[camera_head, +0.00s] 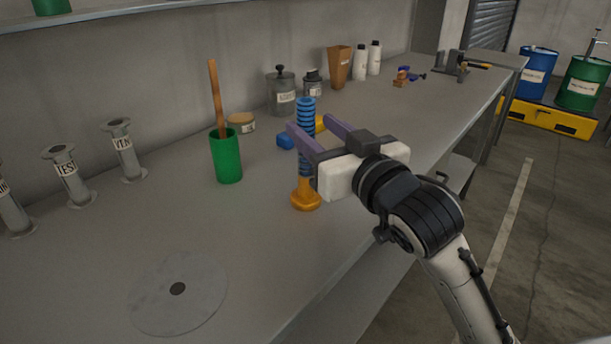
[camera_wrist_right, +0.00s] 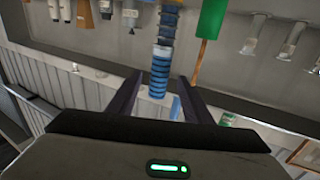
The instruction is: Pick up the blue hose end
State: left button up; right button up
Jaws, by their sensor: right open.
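The blue ribbed hose end (camera_head: 306,104) stands upright on the bench above a flared orange base (camera_head: 305,201). My right gripper (camera_head: 309,121) is open, with its two purple fingers reaching in from the right at the hose's height. In the head view the blue part shows between the fingertips, and the near finger and gripper body cover part of the hose. In the right wrist view the blue hose (camera_wrist_right: 159,78) also lies between the two fingers, with a gap on each side. Contact is not visible. My left gripper is not in view.
A green cup (camera_head: 227,160) with a wooden stick stands left of the hose. A blue block (camera_head: 285,142) lies close behind it. Flanged grey pipes (camera_head: 123,152) stand at the left, and a flat grey disc (camera_head: 179,306) lies in front. The bench between them is clear.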

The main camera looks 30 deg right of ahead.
jog(key=shift+w, duration=1)
jog(key=w, duration=0.6)
jog(key=shift+d+r+b, duration=0.25)
jog(key=shift+r+b, duration=0.05)
jog(key=shift+b, duration=0.15)
grip_shut()
